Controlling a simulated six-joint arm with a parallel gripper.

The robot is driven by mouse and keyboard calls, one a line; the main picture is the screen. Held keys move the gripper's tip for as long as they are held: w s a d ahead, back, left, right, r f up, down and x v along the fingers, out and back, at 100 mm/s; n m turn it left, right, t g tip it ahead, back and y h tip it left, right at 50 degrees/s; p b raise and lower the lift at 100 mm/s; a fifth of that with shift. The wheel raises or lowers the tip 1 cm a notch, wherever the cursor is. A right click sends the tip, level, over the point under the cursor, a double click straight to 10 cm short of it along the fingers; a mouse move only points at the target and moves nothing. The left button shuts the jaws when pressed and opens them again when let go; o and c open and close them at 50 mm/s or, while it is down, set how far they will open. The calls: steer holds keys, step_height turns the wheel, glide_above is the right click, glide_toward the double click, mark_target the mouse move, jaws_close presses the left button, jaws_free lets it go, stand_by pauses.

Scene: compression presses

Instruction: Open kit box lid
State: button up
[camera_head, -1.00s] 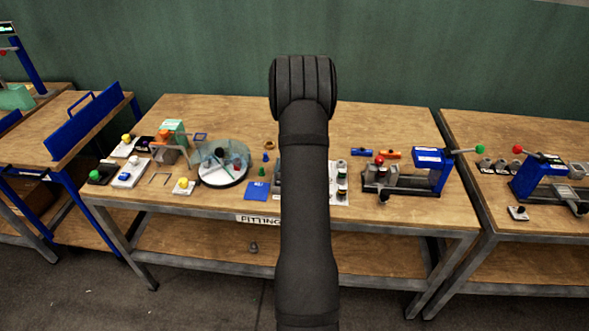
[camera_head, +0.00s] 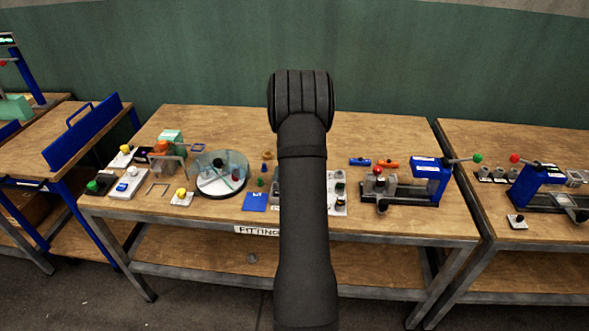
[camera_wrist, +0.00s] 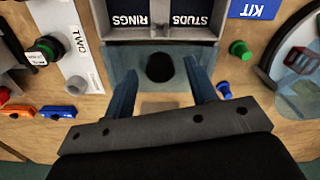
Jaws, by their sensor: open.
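The kit box (camera_wrist: 160,34) shows at the top of the wrist view, with dark compartments labelled RINGS and STUDS. A see-through panel with a round black knob (camera_wrist: 160,67) lies just below the compartments; it looks like the lid, but its exact position is unclear. My gripper (camera_wrist: 160,61) is open, with one blue finger on each side of the knob in the picture. I cannot tell whether the fingers reach down to the knob's height or touch it. In the head view my arm hides the gripper and most of the box.
A blue KIT card (camera_head: 255,201) and a round clear-covered tray (camera_head: 221,175) are on the left of my arm. On the right are a white panel with knobs (camera_head: 338,192), blue and orange pieces, and a blue press (camera_head: 430,180). Small green and blue pegs (camera_wrist: 239,50) stand near the gripper.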

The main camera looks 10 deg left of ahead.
step_height(320, 180, up, 17)
steer(key=shift+f, duration=0.15)
stand_by(0.4)
step_height(320, 180, down, 18)
steer(key=shift+r, duration=0.25)
steer(key=shift+r, duration=0.1)
stand_by(0.4)
